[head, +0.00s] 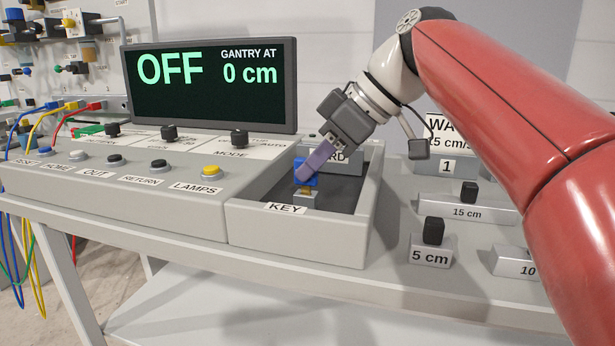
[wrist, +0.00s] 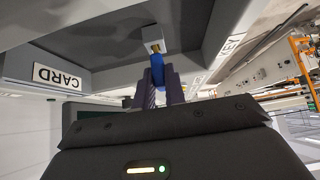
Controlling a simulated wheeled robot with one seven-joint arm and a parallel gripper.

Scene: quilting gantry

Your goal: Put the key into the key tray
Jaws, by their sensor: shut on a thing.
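The key (head: 300,180) has a blue head and a brass-coloured lower part. My gripper (head: 306,172) is shut on the blue head, pointing down inside the key tray (head: 330,228), a grey box with a dark floor and a KEY label on its front wall. The key is upright or nearly so, over a small pale block near the front. In the wrist view the blue head (wrist: 157,70) sits between my purple fingers (wrist: 158,82), and its far end meets the pale block (wrist: 152,45). I cannot tell how far it is in the block.
A CARD holder (head: 331,160) stands at the back of the same box. A button panel (head: 140,180) and a display (head: 212,82) reading OFF and 0 cm are to the left. Labelled blocks with black knobs, such as the 5 cm one (head: 431,252), stand to the right.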

